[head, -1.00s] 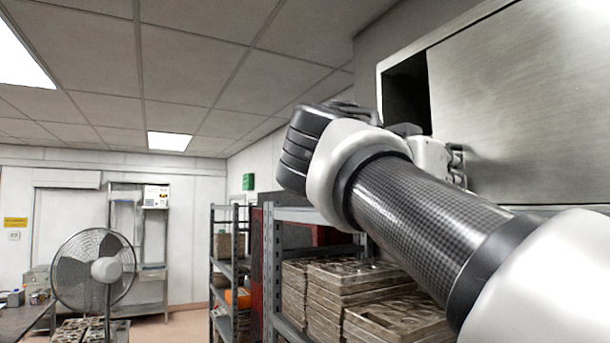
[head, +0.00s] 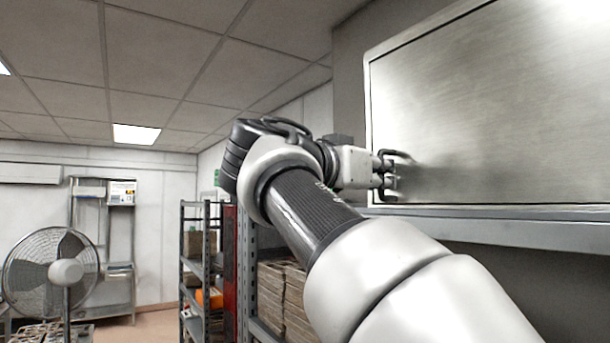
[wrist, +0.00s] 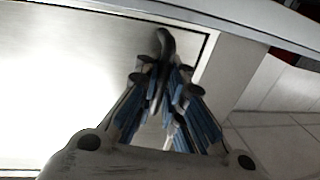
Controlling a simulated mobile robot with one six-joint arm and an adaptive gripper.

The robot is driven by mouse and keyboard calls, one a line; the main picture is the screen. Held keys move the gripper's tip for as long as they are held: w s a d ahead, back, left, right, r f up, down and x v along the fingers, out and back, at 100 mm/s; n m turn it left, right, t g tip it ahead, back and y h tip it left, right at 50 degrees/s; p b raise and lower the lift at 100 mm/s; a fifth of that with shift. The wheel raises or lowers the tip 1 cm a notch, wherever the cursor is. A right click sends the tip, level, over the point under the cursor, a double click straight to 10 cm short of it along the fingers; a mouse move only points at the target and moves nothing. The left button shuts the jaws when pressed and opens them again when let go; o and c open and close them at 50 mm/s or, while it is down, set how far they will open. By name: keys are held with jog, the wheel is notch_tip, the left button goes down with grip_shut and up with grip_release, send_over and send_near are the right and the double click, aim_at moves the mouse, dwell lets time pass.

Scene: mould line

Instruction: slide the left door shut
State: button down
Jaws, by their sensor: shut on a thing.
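The left door (head: 490,110) is a brushed metal panel at the upper right of the head view. Its left edge lies against the cabinet's left frame, with only a thin dark line between them and no dark opening showing. My gripper (head: 388,176) is shut on the dark door handle (head: 402,158) near the door's lower left. In the wrist view, my gripper (wrist: 172,85) closes around the handle (wrist: 165,42), whose curved end shows past the fingers. The door (wrist: 90,70) fills the left of that view.
Below the cabinet is a grey ledge (head: 530,230). A shelf rack holds stacked moulds (head: 280,295) under my arm. A standing fan (head: 60,272) and a metal shelf (head: 118,240) stand at the left.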

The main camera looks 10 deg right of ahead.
jog(key=c, duration=2.1)
grip_release()
jog(key=shift+r, duration=0.15)
jog(key=shift+o, duration=0.7)
jog(key=shift+w+a, duration=0.2)
jog(key=shift+w, duration=0.05)
jog(key=shift+s+d, duration=0.1)
jog(key=v, duration=1.2)
